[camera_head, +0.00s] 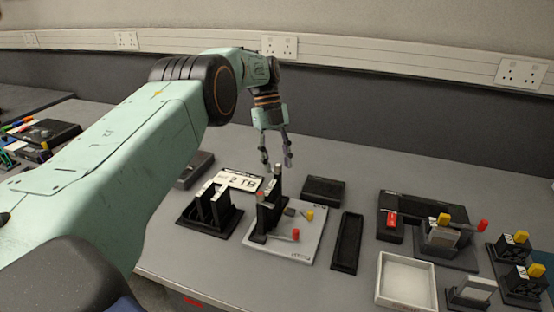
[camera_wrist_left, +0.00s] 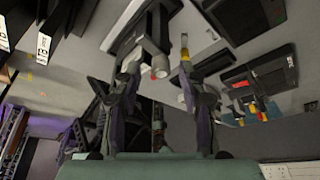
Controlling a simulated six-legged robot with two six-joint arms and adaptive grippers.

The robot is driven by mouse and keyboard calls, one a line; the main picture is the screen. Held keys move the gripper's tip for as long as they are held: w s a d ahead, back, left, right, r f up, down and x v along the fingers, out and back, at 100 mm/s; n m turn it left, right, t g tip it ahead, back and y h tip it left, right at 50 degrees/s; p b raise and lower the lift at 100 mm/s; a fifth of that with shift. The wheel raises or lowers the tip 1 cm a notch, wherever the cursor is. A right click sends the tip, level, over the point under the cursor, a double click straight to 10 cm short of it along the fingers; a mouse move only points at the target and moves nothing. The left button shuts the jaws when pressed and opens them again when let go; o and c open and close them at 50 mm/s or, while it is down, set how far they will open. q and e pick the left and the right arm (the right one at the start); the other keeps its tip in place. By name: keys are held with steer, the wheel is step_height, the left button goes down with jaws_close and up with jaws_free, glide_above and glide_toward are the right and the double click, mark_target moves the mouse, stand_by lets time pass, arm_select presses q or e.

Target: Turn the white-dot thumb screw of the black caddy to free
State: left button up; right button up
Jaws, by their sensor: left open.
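The black caddy (camera_head: 268,212) stands upright on a pale grey plate (camera_head: 308,238) at the middle of the bench. A small pale spot shows near its top; I cannot tell whether it is the white-dot thumb screw. My left gripper (camera_head: 277,164) is open, fingers pointing down, just above the caddy's top. In the left wrist view the open left gripper (camera_wrist_left: 158,72) has a short pale knob with a reddish end (camera_wrist_left: 160,66) between its fingertips, under a dark block. No contact can be made out. My right gripper is not in view.
A black rack with upright slabs (camera_head: 210,212) stands left of the plate, with a "2 TB" card (camera_head: 238,180) behind. A dark box (camera_head: 323,190) and a long black tray (camera_head: 346,242) lie right. A white tray (camera_head: 405,282) and yellow-handled units (camera_head: 513,243) lie farther right.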

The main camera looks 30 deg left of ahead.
mark_target(277, 164)
arm_select(q)
step_height(277, 164, up, 10)
stand_by(0.4)
stand_by(0.4)
